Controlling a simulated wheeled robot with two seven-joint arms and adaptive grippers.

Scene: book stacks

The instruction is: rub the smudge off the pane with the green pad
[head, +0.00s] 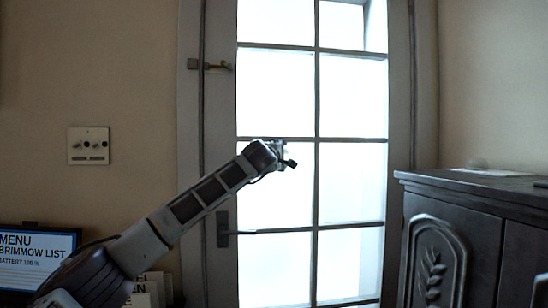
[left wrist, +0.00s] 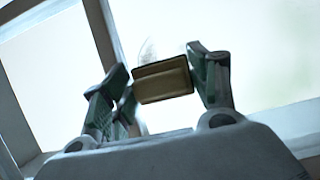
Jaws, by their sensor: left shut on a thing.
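My left gripper (head: 286,157) is raised in front of the glazed door, at the upper part of a left-hand pane (head: 275,190). In the left wrist view the left gripper (left wrist: 158,66) is shut on a small block, the pad (left wrist: 163,82). Its near face looks brownish yellow, with a darker edge. Bright glass (left wrist: 265,65) fills the background there. A faint greyish mark, probably the smudge (left wrist: 148,49), shows just beyond the pad's top edge. I cannot tell whether the pad touches the glass. The smudge cannot be made out in the head view. My right gripper is not in view.
The door has dark glazing bars (head: 317,110), a handle (head: 224,235) and a latch (head: 209,65). A dark carved cabinet (head: 455,240) stands at the right. A screen (head: 38,262) and several books (head: 150,288) are at the lower left. A switch plate (head: 88,146) is on the wall.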

